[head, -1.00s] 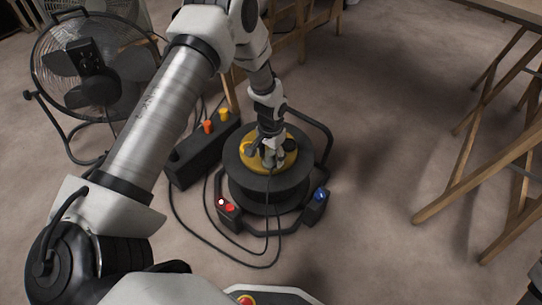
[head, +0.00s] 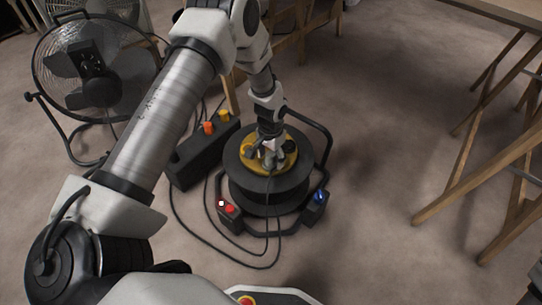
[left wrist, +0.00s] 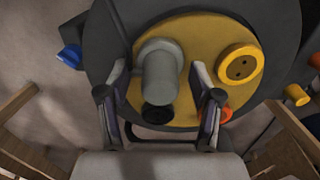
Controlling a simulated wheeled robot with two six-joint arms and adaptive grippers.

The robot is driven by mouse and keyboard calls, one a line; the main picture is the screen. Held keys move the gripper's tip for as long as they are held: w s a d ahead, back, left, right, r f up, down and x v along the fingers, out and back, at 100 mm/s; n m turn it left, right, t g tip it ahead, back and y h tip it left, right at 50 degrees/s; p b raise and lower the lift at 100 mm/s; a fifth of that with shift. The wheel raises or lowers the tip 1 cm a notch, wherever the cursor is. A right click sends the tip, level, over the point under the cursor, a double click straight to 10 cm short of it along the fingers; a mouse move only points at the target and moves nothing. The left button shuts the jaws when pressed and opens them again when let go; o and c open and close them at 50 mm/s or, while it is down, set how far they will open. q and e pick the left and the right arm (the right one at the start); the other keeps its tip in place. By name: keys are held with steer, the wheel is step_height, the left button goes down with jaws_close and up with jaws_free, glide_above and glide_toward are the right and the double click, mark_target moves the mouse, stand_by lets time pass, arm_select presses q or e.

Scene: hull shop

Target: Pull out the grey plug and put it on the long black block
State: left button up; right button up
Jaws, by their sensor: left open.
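The grey plug (left wrist: 160,78) stands on the yellow top of the dark cable reel (head: 252,190). In the left wrist view it is between the two fingers of my left gripper (left wrist: 160,108), with visible gaps on both sides. My left gripper is open, and in the head view (head: 270,160) it reaches down to the reel's top; the plug is largely hidden there. The long black block (head: 188,166) lies on the floor left of the reel, with an orange plug (head: 208,127) and a yellow plug (head: 224,114) on it. My right gripper is not seen.
A yellow round piece with two holes (left wrist: 240,66) sits beside the grey plug on the reel. The reel's tube frame carries a red-buttoned box (head: 229,214) and a blue-fitted box (head: 318,202). Cables loop on the floor. A fan (head: 92,75) stands left; wooden trestles (head: 470,165) stand right.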

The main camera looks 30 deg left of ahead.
mark_target(271, 154)
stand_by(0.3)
arm_select(q)
steer(key=shift+p, duration=0.4)
jaws_close()
steer(key=shift+r+p, duration=2.9)
steer(key=shift+r, duration=0.15)
